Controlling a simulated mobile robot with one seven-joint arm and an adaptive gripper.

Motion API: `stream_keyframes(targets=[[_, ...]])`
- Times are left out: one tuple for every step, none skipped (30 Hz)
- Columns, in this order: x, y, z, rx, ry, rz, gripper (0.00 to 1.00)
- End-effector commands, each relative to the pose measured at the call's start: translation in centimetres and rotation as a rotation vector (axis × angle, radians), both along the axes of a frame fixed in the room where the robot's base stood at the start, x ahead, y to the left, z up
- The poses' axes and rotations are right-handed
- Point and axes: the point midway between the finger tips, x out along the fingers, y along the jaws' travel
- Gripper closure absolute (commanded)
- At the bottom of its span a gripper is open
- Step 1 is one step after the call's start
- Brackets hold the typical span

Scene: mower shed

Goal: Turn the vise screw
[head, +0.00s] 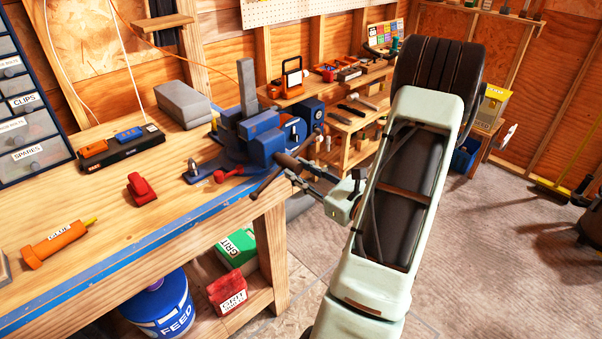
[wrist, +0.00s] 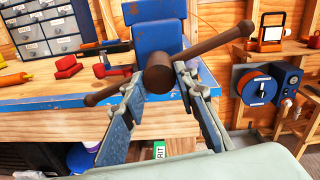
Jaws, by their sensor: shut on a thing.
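The blue vise (head: 265,138) is mounted at the right end of the workbench, and its blue jaw also shows in the wrist view (wrist: 155,35). The brown vise screw (head: 288,162) sticks out from its front, and its round head faces me in the wrist view (wrist: 158,73). A brown handle bar (wrist: 222,39) crosses the head, slanting from lower left to upper right. My gripper (head: 292,172) reaches it from the right. In the wrist view my gripper (wrist: 161,88) has one finger on each side of the head, shut on it. The finger contacts are partly hidden.
The wooden workbench (head: 150,200) has a blue front edge. A red clamp-like item (head: 141,188), an orange glue bottle (head: 55,245) and a grey box (head: 183,103) lie on it. A blue feed bucket (head: 160,305) stands below. Shelves with tools stand behind; the right floor is largely open.

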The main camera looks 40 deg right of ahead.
Motion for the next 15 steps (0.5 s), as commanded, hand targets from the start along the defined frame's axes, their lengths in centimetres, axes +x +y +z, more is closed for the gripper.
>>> stream_keyframes(targets=[[-0.01,-0.02,-0.27,-0.020,-0.002,0.000,0.97],[0.00,-0.02,-0.30,-0.034,-0.004,0.000,0.97],[0.00,-0.02,-0.36,-0.053,-0.006,0.000,0.97],[0.00,-0.02,-0.42,-0.069,-0.008,0.000,0.97],[0.00,-0.03,-0.45,-0.089,-0.012,0.000,0.97],[0.00,-0.03,-0.50,-0.116,-0.015,-0.001,0.97],[0.01,-0.03,-0.56,-0.139,-0.018,0.000,0.97],[0.01,-0.03,-0.58,-0.163,-0.021,0.000,0.97],[0.02,-0.05,-0.64,-0.198,-0.024,0.000,0.97],[0.02,-0.06,-0.67,-0.223,-0.027,0.000,0.97],[0.02,-0.07,-0.69,-0.251,-0.030,0.000,0.97],[0.03,-0.07,-0.73,-0.288,-0.035,0.000,0.97],[0.03,-0.08,-0.73,-0.318,-0.039,0.000,0.97],[0.03,-0.09,-0.75,-0.345,-0.043,0.000,0.97],[0.03,-0.09,-0.74,-0.383,-0.047,0.000,0.97]])
